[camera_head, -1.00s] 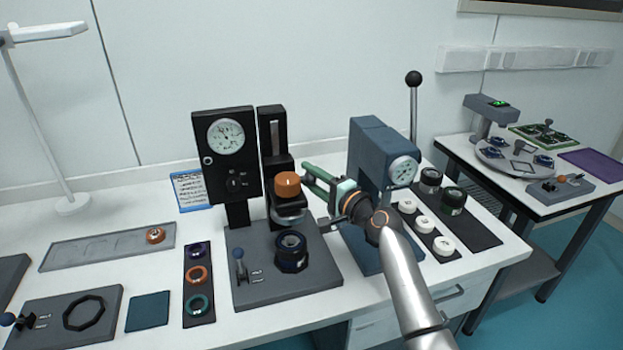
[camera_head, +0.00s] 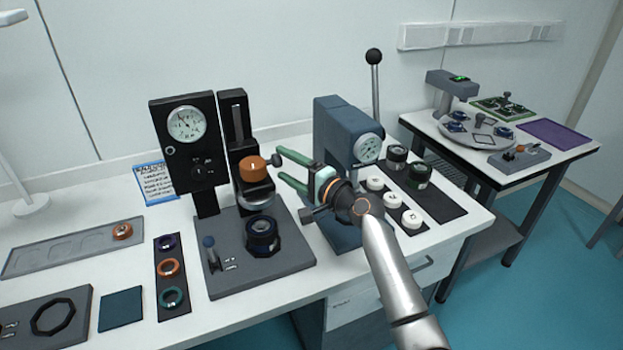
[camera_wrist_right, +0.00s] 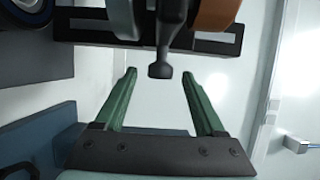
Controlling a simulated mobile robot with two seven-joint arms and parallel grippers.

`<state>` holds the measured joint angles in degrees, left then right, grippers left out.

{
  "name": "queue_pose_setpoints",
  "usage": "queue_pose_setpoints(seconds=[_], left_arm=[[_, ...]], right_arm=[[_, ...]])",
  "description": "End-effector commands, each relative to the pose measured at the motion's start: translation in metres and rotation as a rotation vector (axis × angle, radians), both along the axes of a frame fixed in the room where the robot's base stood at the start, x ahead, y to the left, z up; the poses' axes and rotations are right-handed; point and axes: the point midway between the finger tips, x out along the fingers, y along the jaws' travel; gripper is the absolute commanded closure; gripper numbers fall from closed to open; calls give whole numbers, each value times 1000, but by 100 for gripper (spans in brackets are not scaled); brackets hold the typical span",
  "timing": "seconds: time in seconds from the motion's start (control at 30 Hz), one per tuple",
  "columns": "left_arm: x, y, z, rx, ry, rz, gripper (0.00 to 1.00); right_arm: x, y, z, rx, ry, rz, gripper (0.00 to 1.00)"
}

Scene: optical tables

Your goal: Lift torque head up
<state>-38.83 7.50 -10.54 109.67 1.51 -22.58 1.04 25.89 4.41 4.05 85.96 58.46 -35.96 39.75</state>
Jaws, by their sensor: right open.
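The torque head (camera_head: 252,170) has an orange cap over a silver-grey body and sits on the black column of the torque tester, above a dark round fixture (camera_head: 262,236). In the head view my right gripper (camera_head: 277,168) points left at it with green fingers apart. A small dark knob on a short stem (camera_wrist_right: 160,68) shows between and just beyond the open fingers in the right wrist view, not gripped. The orange cap (camera_wrist_right: 215,12) shows at the top there. My left gripper is not in view.
A black dial gauge panel (camera_head: 184,135) stands left of the column. A blue-grey press (camera_head: 340,140) with a dial stands close behind my right gripper. Coloured rings on a dark strip (camera_head: 170,270) lie left of the tester base.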

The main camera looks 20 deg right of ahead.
Motion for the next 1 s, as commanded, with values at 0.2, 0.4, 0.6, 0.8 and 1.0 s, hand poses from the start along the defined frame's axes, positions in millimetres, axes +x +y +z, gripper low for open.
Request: queue_pose_setpoints(seconds=[0.2,0.4,0.6,0.8,1.0], left_arm=[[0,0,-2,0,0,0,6],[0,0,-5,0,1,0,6],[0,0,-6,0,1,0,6],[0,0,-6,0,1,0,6],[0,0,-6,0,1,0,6]], right_arm=[[-39,-18,-1,-4,1,-1,28],[-68,-31,-2,-3,1,-1,28],[-82,-37,0,-1,0,-1,28],[-83,-38,0,0,0,0,28],[-83,-38,0,0,1,-1,28]])
